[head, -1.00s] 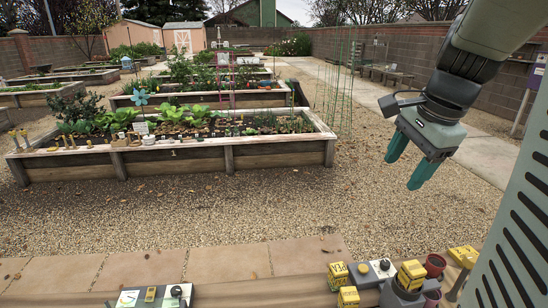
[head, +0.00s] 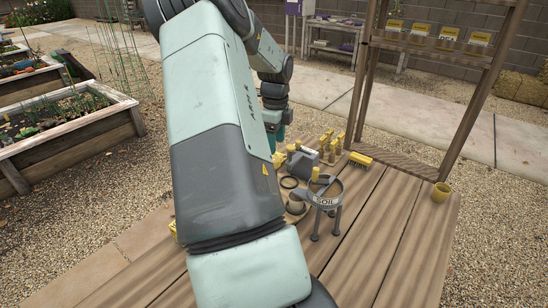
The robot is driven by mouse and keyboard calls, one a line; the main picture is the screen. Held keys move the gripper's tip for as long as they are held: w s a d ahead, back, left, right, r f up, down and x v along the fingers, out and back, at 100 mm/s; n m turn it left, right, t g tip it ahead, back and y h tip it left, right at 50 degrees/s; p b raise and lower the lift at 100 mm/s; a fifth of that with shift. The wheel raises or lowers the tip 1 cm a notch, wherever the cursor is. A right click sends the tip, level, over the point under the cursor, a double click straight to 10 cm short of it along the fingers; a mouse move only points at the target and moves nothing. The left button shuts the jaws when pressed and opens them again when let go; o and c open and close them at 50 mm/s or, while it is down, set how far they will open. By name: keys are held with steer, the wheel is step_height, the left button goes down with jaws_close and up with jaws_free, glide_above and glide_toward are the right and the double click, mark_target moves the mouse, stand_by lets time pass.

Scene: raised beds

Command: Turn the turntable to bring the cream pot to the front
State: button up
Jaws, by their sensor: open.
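My gripper (head: 276,136) hangs over the far left part of the wooden table, mostly behind my own arm; parts of its teal fingers show. Nothing is seen held in it. I cannot make out the turntable or the cream pot for certain. A small tan round object (head: 296,205) shows beside my arm, left of the soil sieve, but I cannot tell whether it is the pot or part of the turntable. My arm covers much of the table's left side.
A round sieve marked SOIL (head: 325,192) stands on legs mid-table. Several yellow items and a grey box (head: 302,163) crowd behind it. The table's front right (head: 375,245) is clear.

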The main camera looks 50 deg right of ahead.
mark_target(275, 157)
step_height(275, 157, down, 7)
steer(key=shift+r, duration=0.2)
steer(key=c, duration=1.1)
steer(key=shift+o, duration=0.3)
